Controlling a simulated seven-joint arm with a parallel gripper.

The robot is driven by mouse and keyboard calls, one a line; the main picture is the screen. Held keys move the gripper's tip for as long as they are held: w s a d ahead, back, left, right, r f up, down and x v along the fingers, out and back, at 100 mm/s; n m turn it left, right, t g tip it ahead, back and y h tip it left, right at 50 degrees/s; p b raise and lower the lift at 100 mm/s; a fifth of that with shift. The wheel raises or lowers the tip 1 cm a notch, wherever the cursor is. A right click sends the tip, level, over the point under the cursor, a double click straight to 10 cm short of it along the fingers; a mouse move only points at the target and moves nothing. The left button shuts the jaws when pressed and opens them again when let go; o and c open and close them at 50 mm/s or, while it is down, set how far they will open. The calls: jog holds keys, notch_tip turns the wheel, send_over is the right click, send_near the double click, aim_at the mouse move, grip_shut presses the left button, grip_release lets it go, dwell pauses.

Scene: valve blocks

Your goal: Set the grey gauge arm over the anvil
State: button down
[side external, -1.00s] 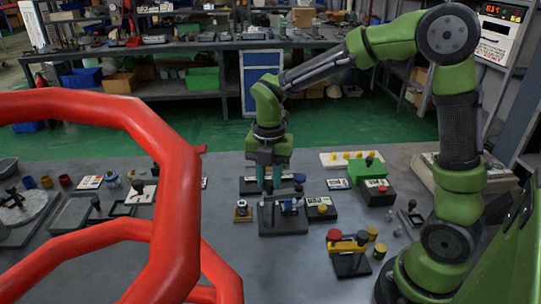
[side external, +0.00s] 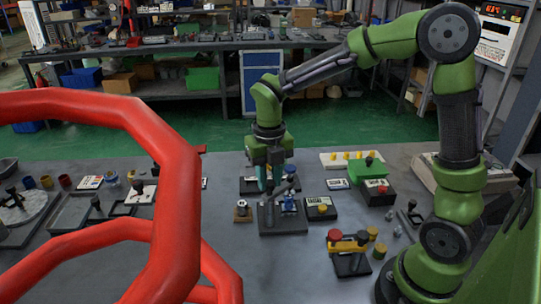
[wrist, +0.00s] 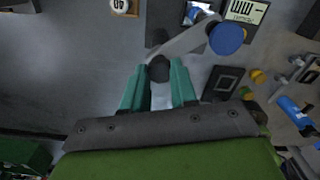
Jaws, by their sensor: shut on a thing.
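The grey gauge arm (wrist: 188,40) is a flat bar slanting from a dark knob (wrist: 159,69) up to the right. It also shows above the black base (side external: 283,222) in the side view (side external: 284,188). My gripper (wrist: 159,92) is shut on the dark knob, with its teal fingers on either side; in the side view it stands just behind the base (side external: 265,182). A blue disc (wrist: 227,39) lies by the bar's right end. A small blue part (side external: 290,205), possibly the anvil, sits on the base below the bar; I cannot tell for sure.
A brown block (side external: 242,211) stands left of the base, and a labelled black block (side external: 320,208) stands right. A red-and-yellow fixture (side external: 348,245) is at front right. A green-topped block (side external: 368,170) is behind right. Red tubing (side external: 178,190) blocks part of the left.

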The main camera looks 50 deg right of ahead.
dwell(0.4)
jog(key=c, duration=0.9)
grip_release()
jog(key=shift+r, duration=0.15)
notch_tip(320, 180, up, 17)
jog(key=shift+f, duration=0.2)
